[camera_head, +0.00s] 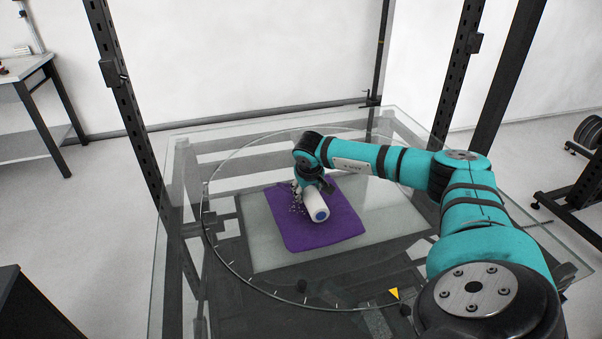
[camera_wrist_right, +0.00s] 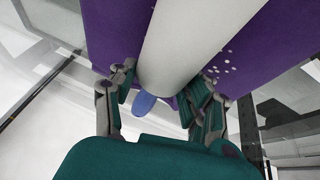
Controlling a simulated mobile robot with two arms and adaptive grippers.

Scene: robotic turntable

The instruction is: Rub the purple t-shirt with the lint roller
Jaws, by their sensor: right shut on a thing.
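The purple t-shirt (camera_head: 340,222) lies folded in a rough square on a pale rectangular panel of the glass turntable; it also shows in the right wrist view (camera_wrist_right: 275,60). The lint roller, a white cylinder with a blue end (camera_head: 315,208), lies over the t-shirt; whether it touches the cloth is hard to tell. Small white specks (camera_head: 297,209) show at the left of the roller. My right gripper (camera_head: 314,186) is over the t-shirt, shut on the lint roller. In the right wrist view the white roller (camera_wrist_right: 195,45) runs between the fingers (camera_wrist_right: 160,95). My left gripper is not in view.
The glass table (camera_head: 185,215) carries a round turntable ring with a yellow marker (camera_head: 394,293). Dark upright posts (camera_head: 135,120) frame the table. A workbench (camera_head: 30,75) stands at the far left. The glass around the t-shirt is clear.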

